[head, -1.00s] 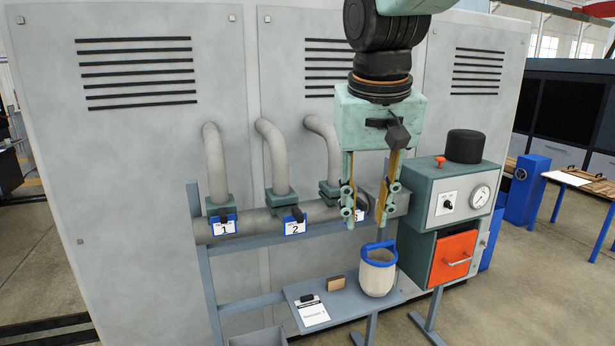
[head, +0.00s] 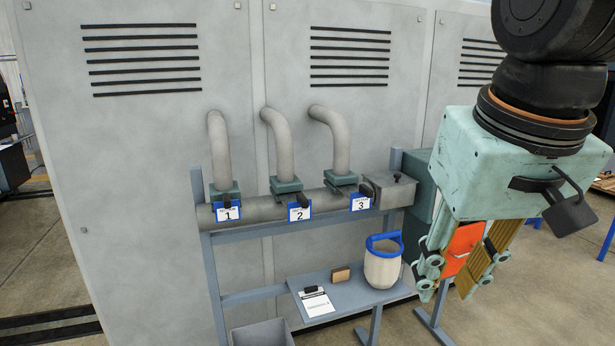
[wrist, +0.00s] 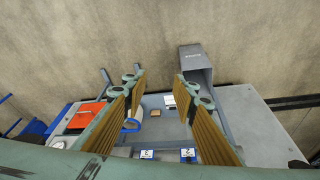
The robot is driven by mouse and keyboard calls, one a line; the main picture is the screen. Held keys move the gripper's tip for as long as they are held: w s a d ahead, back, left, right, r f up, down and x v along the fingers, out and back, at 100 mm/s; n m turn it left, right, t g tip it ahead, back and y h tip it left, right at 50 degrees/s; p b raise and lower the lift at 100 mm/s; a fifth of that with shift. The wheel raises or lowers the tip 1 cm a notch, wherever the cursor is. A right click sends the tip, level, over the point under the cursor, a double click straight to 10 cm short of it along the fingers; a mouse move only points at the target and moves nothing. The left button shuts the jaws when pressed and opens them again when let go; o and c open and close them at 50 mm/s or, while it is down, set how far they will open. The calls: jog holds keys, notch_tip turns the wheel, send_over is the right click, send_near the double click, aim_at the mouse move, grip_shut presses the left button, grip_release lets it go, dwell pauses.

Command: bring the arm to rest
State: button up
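My gripper (head: 454,274) hangs at the right of the head view, fingers pointing down. It is in front of the machine with the orange door (head: 462,246), which it partly hides. In the wrist view my gripper (wrist: 163,85) has its two fingers spread wide apart with nothing between them. It is open, empty and clear of the shelf.
Pipes with tags 1, 2 and 3 (head: 361,203) run along the grey cabinet (head: 150,150). A bucket with a blue rim (head: 383,268), a tan block (head: 340,275) and a clipboard (head: 316,303) are on the shelf (head: 358,294). A grey bin (head: 262,335) stands below left.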

jog(key=s+d+f+b, duration=0.1)
jog(key=s+f+b, duration=0.1)
jog(key=s+f, duration=0.5)
jog(key=s, duration=0.3)
jog(key=shift+s+d+b, duration=0.3)
jog(key=shift+s+d, duration=0.05)
jog(key=shift+s, duration=0.05)
jog(key=shift+r, duration=0.1)
dwell(0.3)
